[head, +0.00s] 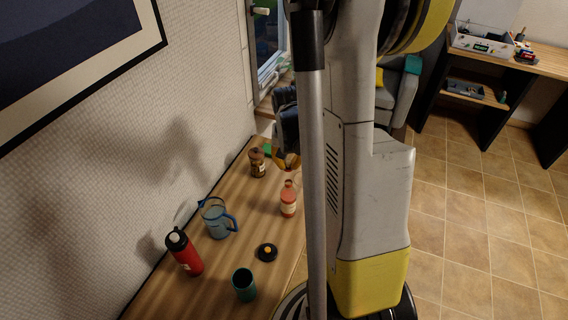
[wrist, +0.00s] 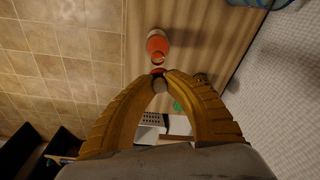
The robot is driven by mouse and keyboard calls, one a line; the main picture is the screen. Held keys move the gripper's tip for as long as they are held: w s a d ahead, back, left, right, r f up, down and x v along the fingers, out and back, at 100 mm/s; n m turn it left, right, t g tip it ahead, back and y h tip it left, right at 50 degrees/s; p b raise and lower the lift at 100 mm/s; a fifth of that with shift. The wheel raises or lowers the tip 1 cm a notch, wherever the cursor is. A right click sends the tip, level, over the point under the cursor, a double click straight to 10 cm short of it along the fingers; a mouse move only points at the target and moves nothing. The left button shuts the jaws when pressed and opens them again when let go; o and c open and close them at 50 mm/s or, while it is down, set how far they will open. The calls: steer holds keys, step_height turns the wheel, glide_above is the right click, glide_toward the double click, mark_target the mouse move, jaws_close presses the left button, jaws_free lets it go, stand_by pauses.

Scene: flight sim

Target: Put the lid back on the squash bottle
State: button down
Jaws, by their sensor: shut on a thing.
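The squash bottle (head: 288,203), orange-red with a pale label, stands upright on the wooden table. It also shows in the wrist view (wrist: 157,44), just beyond my fingertips. My gripper (wrist: 159,76) has its yellow fingers shut at the tips on a small dark reddish piece (wrist: 158,71), which looks like the lid. The piece appears close to the bottle's mouth; I cannot tell whether they touch. In the head view my gripper (head: 287,159) is partly hidden by my arm, and the held piece cannot be made out there.
A blue jug (head: 216,221), a red flask (head: 184,252), a green cup (head: 244,285) and a black disc with an orange centre (head: 267,253) stand nearer on the table. A brown-lidded jar (head: 258,163) stands behind, near the wall. Bare table surrounds the bottle.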

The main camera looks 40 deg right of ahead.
mark_target(289, 181)
steer(key=shift+d+f+b, duration=0.2)
steer(key=shift+f+b, duration=0.35)
steer(key=shift+f, duration=0.25)
step_height(289, 181, down, 4)
steer(key=shift+r+b, duration=0.25)
steer(key=shift+b, duration=1)
steer(key=shift+f+b, duration=0.75)
steer(key=shift+f+b, duration=0.2)
steer(key=shift+b, duration=0.6)
stand_by(0.4)
steer(key=c, duration=0.8)
jaws_free()
steer(key=shift+c, duration=0.2)
steer(key=shift+r, duration=0.1)
steer(key=shift+r+p, duration=2.55)
steer(key=shift+r, duration=0.95)
